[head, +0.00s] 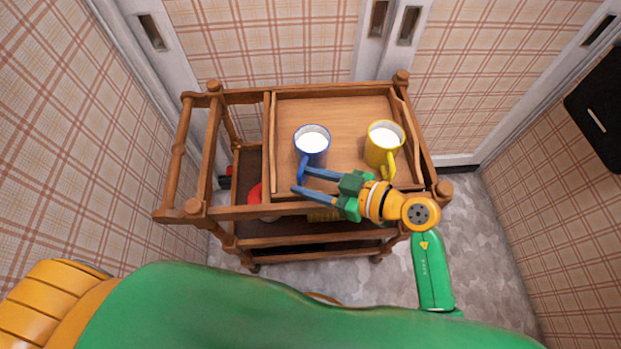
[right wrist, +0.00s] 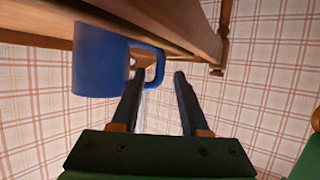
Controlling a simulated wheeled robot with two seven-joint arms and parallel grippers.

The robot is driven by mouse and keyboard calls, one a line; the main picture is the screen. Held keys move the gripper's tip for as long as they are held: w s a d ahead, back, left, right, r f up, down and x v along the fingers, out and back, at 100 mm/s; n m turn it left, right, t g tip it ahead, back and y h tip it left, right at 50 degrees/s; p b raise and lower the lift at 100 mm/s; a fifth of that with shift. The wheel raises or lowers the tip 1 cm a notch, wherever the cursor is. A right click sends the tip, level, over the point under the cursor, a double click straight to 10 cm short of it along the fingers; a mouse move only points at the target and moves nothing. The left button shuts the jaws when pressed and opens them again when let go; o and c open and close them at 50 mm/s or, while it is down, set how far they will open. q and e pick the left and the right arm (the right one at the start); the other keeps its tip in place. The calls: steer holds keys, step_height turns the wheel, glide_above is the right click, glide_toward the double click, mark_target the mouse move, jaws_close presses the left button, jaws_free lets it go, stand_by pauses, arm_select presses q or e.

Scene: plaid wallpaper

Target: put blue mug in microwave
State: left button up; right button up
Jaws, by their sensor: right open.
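The blue mug (head: 312,150) stands upright on the top tray of a wooden cart, its inside white and its handle toward me. In the right wrist view the mug (right wrist: 98,62) is at upper left, its handle reaching right to the fingertips. My right gripper (head: 299,181) is open at the handle, its fingers pointing left. In the right wrist view the gripper (right wrist: 159,73) has the handle's outer end around its left fingertip; whether they touch I cannot tell. My left gripper is out of view. I see nothing that is clearly a microwave.
A yellow mug (head: 384,146) stands right of the blue one, close to my right gripper. The wooden cart (head: 335,95) has raised rails and posts, with a red item (head: 255,193) on a lower shelf. A black panel (head: 603,105) is at the right edge. Walls are close around.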

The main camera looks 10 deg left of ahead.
steer(key=shift+d+r, duration=0.15)
steer(key=shift+r, duration=0.05)
steer(key=p+v, duration=0.2)
steer(key=v, duration=0.9)
steer(key=shift+s+d+r, duration=0.15)
steer(key=shift+s+d, duration=0.05)
steer(key=shift+d, duration=0.1)
